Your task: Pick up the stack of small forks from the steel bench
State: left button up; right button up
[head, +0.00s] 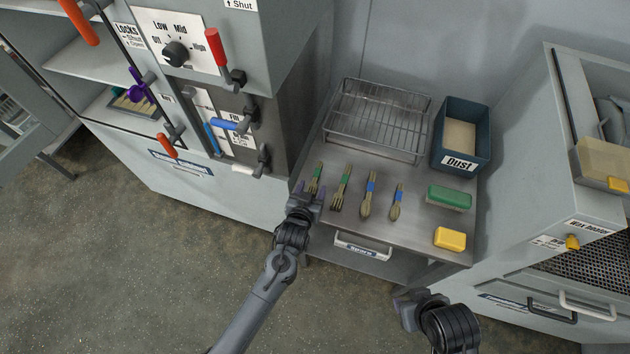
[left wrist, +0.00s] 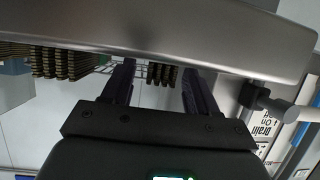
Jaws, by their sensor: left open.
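The stack of small forks (head: 317,176), wooden with a green band, lies at the left end of the row on the steel bench (head: 300,222). My left gripper (head: 311,190) is open at the bench's front left edge, at the near end of this stack. In the left wrist view, the small fork stack (left wrist: 162,76) shows between and beyond the two spread fingers (left wrist: 155,85), below the bench edge (left wrist: 170,35). Nothing is held. My right gripper (head: 408,304) shows only in part near the bottom, and its jaws cannot be made out.
Right of the small forks lie larger green-banded forks (head: 341,187), then blue-banded spoons (head: 369,194) and smaller ones (head: 397,202). A wire rack (head: 375,118), a Dust bin (head: 475,153), a green block (head: 449,197) and a yellow block (head: 450,239) also stand there. A cabinet with levers (head: 222,125) borders the left.

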pick_arm(q)
jog(key=c, duration=1)
jog(key=shift+r, duration=0.15)
